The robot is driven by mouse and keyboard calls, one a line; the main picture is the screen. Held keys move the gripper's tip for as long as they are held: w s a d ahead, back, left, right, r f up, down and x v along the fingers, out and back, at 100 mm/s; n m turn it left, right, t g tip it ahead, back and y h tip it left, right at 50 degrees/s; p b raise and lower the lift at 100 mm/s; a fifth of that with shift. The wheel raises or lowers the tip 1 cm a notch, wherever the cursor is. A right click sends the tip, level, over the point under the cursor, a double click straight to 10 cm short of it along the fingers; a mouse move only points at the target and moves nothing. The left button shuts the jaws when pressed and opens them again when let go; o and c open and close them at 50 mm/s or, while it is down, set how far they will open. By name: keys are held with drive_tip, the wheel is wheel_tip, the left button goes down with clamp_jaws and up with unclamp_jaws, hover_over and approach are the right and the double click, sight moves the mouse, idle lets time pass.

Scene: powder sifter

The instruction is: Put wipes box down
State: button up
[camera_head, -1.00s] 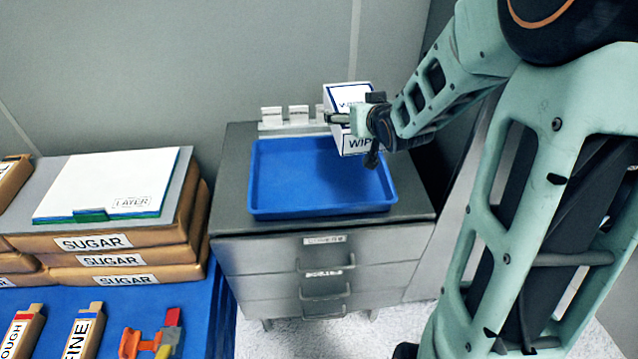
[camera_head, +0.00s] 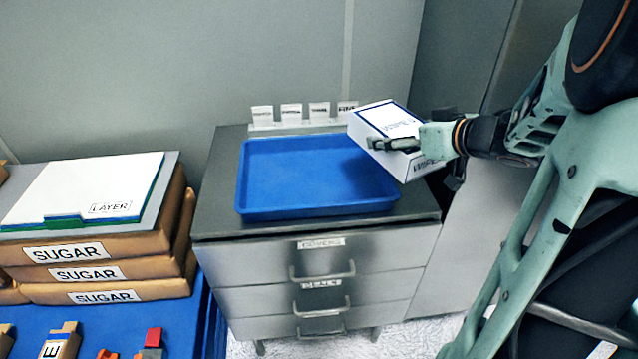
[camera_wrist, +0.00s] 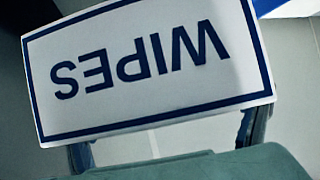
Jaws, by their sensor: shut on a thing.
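The wipes box (camera_head: 384,118) is white with a blue border and WIPES lettering. It is held in the air at the right end of the blue tray, tilted. My gripper (camera_head: 384,146) is shut on the box and reaches in from the right. In the wrist view the box's label (camera_wrist: 150,68) fills the upper part, upside down, with a finger on each side below it. The box hides the tray's far right corner.
The blue tray (camera_head: 248,195) lies empty on a grey drawer cabinet (camera_head: 215,215). Several small white label cards (camera_head: 291,112) stand along the cabinet's back edge.

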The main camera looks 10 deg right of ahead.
sight(361, 141)
drive_tip(key=w+a+f+b, duration=0.1)
drive_tip(key=a, duration=0.1)
drive_tip(key=w+a+f+b, duration=0.1)
drive_tip(key=a, duration=0.1)
drive_tip(key=w+a+f, duration=0.2)
drive_tip(key=shift+a+b, duration=0.35)
drive_tip(key=shift+b, duration=0.05)
drive_tip(key=w+a+f+b, duration=0.2)
drive_tip(key=f, duration=0.1)
drive_tip(key=w+a+f+b, duration=0.1)
drive_tip(key=a+f, duration=0.1)
drive_tip(key=shift+w+a+f+b, duration=0.1)
drive_tip(key=shift+a+f+b, duration=0.1)
drive_tip(key=shift+f+b, duration=0.6)
drive_tip(key=shift+w+a+f+b, duration=0.15)
drive_tip(key=shift+f+b, duration=0.25)
drive_tip(key=shift+f, duration=0.7)
drive_tip(key=shift+f, duration=0.2)
drive_tip(key=o, duration=1.3)
drive_tip(key=shift+s, duration=0.1)
